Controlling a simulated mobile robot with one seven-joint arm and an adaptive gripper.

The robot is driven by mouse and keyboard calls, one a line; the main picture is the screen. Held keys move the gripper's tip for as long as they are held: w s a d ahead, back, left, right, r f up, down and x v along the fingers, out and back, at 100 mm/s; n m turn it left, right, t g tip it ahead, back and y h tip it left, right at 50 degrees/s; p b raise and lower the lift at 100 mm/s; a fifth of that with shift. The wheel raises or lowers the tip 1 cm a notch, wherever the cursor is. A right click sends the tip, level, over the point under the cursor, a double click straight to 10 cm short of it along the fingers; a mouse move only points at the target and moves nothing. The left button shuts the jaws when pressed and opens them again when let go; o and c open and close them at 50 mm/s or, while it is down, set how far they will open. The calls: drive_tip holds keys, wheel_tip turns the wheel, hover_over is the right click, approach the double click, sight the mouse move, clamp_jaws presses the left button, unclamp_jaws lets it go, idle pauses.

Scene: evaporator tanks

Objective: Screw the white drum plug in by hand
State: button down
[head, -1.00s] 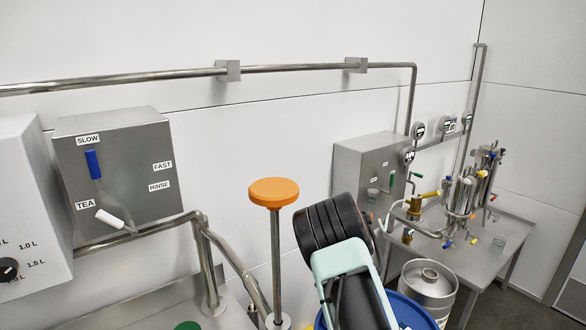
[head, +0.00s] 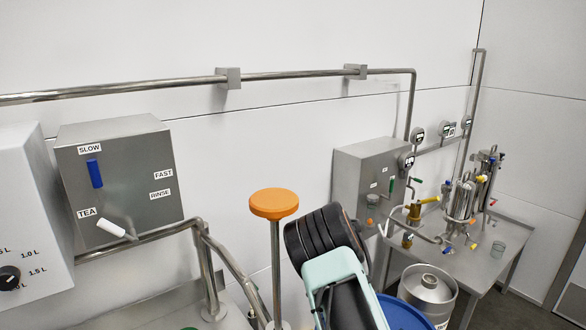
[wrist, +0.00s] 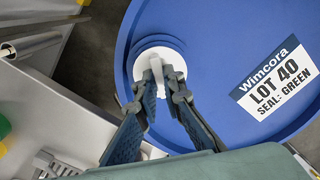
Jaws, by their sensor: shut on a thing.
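The white drum plug (wrist: 172,60) shows in the wrist view at the upper left part of the blue drum lid (wrist: 215,30), inside raised blue rings. My gripper (wrist: 160,85) is over it with its fingers shut on the plug's upright white grip. The fingers hide part of the plug, so I cannot tell how deep it sits. In the head view the blue drum (head: 403,314) shows only in part at the bottom, behind my arm, and the plug and fingertips are out of sight.
A label on the lid (wrist: 275,80) reads "Wimcora LOT 40 SEAL: GREEN". An orange-topped post (head: 274,204) stands left of my arm. A steel keg (head: 428,290) stands right of the drum, near a table with metal fittings (head: 465,205). Steel pipes (wrist: 30,45) lie left in the wrist view.

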drive_tip(key=m, duration=0.3)
drive_tip(key=shift+p, duration=0.35)
drive_tip(key=c, duration=2)
unclamp_jaws()
